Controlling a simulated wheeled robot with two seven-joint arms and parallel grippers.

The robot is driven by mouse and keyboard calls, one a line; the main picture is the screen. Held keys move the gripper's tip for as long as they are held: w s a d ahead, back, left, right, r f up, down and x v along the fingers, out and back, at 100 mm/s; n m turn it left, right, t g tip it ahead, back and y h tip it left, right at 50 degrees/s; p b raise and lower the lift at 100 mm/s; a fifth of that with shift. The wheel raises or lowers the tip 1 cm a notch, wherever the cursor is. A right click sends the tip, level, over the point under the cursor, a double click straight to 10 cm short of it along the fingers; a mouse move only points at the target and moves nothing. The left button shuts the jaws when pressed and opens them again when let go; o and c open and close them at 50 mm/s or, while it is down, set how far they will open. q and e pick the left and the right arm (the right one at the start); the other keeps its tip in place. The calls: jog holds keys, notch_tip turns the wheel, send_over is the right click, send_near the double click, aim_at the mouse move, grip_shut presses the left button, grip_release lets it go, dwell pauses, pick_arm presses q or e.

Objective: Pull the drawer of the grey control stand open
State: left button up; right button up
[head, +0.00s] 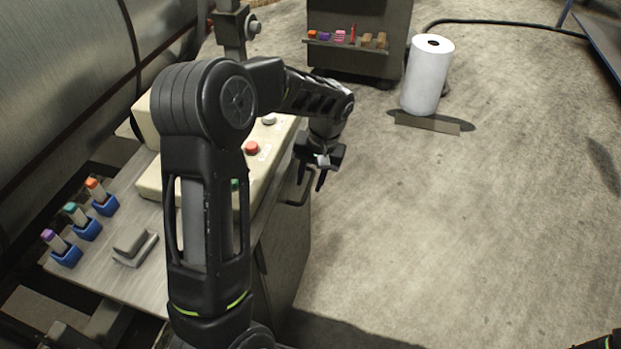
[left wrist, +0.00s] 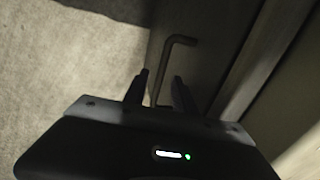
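The grey control stand (head: 284,262) stands at the left, with a cream control box (head: 150,185) on its top. Its drawer handle (head: 303,188) is a bent bar on the side facing right in the head view. My left gripper (head: 321,184) is just right of the handle, its two fingers parted and pointing down. In the left wrist view the handle (left wrist: 180,40) runs down toward the gap between the fingers of my left gripper (left wrist: 160,80). I cannot tell whether the fingers touch it. The drawer front is mostly hidden. My right gripper is not clearly visible; only a bit of that arm shows.
A dark cabinet (head: 362,62) with a shelf of small items stands behind. A white roll (head: 427,75) stands on the floor. The floor to the right is clear.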

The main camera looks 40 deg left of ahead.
pick_arm(q)
jog(key=shift+c, duration=0.3)
grip_shut()
dwell(1.1)
